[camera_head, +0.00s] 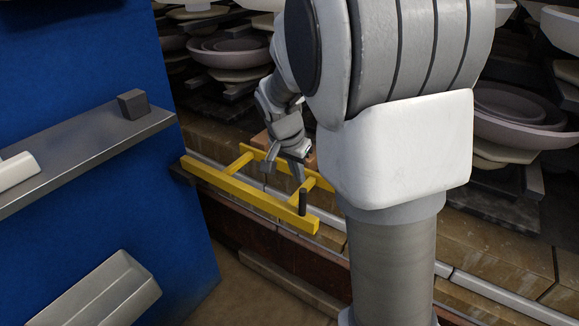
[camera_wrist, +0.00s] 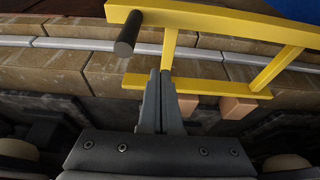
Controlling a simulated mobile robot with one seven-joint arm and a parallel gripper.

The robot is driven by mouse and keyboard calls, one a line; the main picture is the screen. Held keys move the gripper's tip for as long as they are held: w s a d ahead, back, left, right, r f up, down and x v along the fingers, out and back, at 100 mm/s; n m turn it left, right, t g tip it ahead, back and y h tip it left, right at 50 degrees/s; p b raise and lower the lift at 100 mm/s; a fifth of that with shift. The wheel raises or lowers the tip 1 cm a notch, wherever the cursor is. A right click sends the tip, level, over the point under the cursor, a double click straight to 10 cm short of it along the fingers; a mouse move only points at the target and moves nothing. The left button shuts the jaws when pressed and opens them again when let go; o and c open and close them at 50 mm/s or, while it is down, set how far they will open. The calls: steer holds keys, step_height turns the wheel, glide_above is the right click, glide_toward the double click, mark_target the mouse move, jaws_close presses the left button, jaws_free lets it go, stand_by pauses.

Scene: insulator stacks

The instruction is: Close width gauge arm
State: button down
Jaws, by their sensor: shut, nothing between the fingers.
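The width gauge arm is a yellow ladder-like frame (camera_head: 252,193) along the rail, attached near the blue wall. It also shows across the top of the wrist view (camera_wrist: 225,22). A dark upright handle peg (camera_head: 303,202) stands at its free end; in the wrist view the peg (camera_wrist: 128,33) is left of my fingertips. My gripper (camera_head: 297,172) is shut and empty, pointing down at the frame. In the wrist view its fingertips (camera_wrist: 160,74) overlap the yellow bar farther from the peg, near a crosspiece. I cannot tell whether they touch it. My arm hides part of the scene.
A blue wall panel (camera_head: 90,60) with a grey shelf (camera_head: 90,145) and a small dark block (camera_head: 133,104) stands at the left. Stacked insulator discs (camera_head: 515,105) fill the back. A metal rail (camera_head: 490,291) runs along the stone ledge.

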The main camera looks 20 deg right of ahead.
mark_target(293, 197)
steer(key=f, duration=0.2)
steer(key=f+b, duration=0.1)
steer(key=f, duration=0.1)
steer(key=a+f+b, duration=0.1)
steer(key=shift+s+f, duration=0.35)
steer(key=shift+f, duration=0.05)
steer(key=shift+s+a, duration=0.25)
steer(key=shift+a, duration=0.05)
